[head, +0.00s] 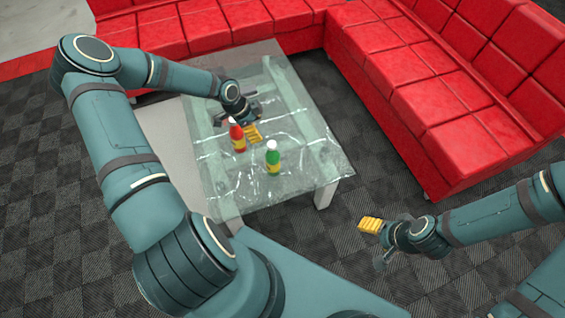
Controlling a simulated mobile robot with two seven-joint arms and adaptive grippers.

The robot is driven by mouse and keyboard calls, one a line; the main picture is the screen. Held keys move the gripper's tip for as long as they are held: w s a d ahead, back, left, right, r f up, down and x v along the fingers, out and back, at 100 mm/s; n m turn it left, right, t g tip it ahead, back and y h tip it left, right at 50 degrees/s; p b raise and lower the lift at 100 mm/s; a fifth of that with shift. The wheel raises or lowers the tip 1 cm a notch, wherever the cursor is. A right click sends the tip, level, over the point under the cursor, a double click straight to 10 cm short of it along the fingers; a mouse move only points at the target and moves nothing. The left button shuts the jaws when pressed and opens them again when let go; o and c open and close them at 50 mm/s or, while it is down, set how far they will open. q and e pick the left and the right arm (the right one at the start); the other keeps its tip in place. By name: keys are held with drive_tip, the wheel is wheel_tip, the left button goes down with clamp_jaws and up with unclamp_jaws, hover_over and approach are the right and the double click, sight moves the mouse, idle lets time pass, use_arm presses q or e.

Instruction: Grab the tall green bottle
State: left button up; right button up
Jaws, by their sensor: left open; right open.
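The green bottle (273,158) has a white cap and a yellow label. It stands upright on the glass table (315,160) near its front edge. A red bottle (238,138) with a yellow label stands upright just to its left and further back. My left gripper (236,124) is open over the table, right behind the red bottle, which hides part of it. Whether it touches the red bottle I cannot tell. It is apart from the green bottle. My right gripper (372,242) is open and empty over the floor, right of the table.
A red corner sofa (430,120) runs along the back and right of the table. The grey checkered carpet (365,185) between table and sofa is clear. The table's right half is bare.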

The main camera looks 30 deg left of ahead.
sight(269, 144)
use_arm(q)
drive_tip(key=b+x, duration=0.3)
drive_tip(key=x, duration=1)
drive_tip(key=shift+f, duration=0.3)
drive_tip(key=shift+s, duration=0.1)
clamp_jaws()
